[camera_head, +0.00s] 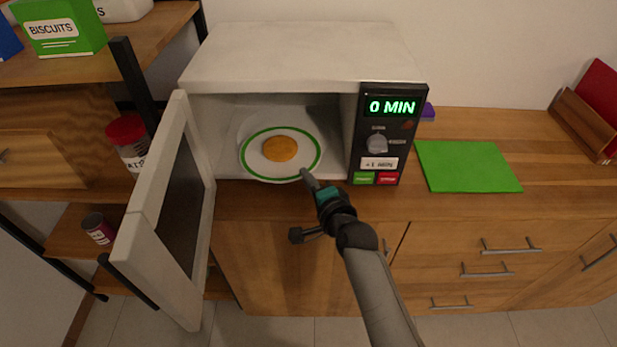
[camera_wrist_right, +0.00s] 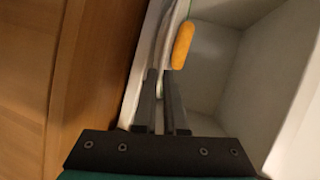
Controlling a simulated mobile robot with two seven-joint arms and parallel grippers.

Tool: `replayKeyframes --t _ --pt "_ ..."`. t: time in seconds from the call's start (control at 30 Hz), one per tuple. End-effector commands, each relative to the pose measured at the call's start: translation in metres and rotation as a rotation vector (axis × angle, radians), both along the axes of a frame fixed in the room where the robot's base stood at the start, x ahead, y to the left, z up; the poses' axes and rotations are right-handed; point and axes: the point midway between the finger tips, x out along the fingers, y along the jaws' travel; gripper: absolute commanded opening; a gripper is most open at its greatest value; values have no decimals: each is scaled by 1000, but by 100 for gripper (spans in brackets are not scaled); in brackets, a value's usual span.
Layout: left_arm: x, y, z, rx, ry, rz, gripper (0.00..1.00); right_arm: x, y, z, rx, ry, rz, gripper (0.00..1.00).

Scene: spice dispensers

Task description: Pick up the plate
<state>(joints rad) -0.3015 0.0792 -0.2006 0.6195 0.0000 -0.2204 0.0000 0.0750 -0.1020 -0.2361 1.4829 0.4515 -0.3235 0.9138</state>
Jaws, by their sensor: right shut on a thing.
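The plate (camera_head: 256,166) is white with a green ring and sits inside the open microwave. A round orange-brown food item (camera_head: 281,148) lies on its middle. My right gripper (camera_head: 306,175) is at the plate's front right rim and is shut on that rim. In the right wrist view the fingers (camera_wrist_right: 164,88) close on the thin edge of the plate (camera_wrist_right: 172,32), and the food (camera_wrist_right: 183,45) shows just beyond. My left gripper is not in view.
The microwave (camera_head: 300,55) has its door (camera_head: 160,215) swung open to the left, and its display reads 0 MIN. A green board (camera_head: 467,166) lies on the wooden counter to the right. Shelves with a green biscuits box (camera_head: 62,27) and a red-lidded jar (camera_head: 128,140) stand at left.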

Motion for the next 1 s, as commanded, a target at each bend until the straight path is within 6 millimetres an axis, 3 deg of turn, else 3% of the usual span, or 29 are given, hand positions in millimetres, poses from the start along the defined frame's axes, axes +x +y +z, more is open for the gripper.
replayKeyframes --t 0.07,0.1,0.4,0.77,1.0 --pt "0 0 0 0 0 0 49 -1 0 -2 -3 3 1 0" --pt "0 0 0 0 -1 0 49 -1 0 -2 -3 3 1 12" --pt "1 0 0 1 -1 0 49 0 0 -1 -1 1 0 44" --pt "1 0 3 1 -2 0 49 -5 -3 2 -1 -1 -1 44" --pt "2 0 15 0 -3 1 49 -36 -17 11 -3 2 -1 44"
